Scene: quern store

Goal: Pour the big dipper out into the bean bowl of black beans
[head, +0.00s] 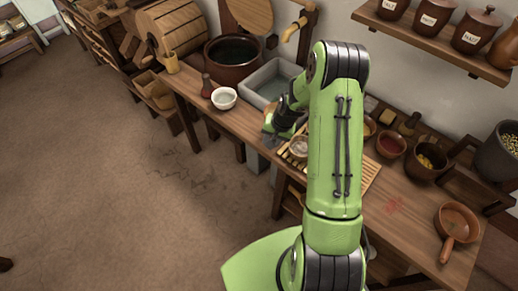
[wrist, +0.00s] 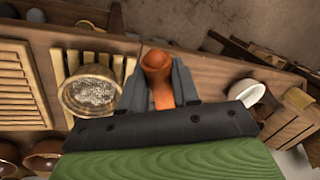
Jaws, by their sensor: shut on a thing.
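My gripper (wrist: 157,82) is shut on an orange-brown handle, which I take to be that of the big dipper (wrist: 156,62). The dipper's cup is not clearly visible, so I cannot tell its contents or tilt. In the head view my gripper (head: 271,137) is low over the front edge of the bench, partly behind my arm. A round bowl (wrist: 67,98) with speckled greyish contents stands on a slatted board, left of my gripper in the wrist view; it also shows in the head view (head: 299,147). I cannot tell whether it holds black beans.
A white bowl (head: 223,98) stands near the bench's front edge, beside a grey basin (head: 255,95). Reddish bowls (head: 391,145) and a dark pot (head: 426,160) stand at the right. A brown handled pan (head: 457,222) lies at the near right end. The floor at left is clear.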

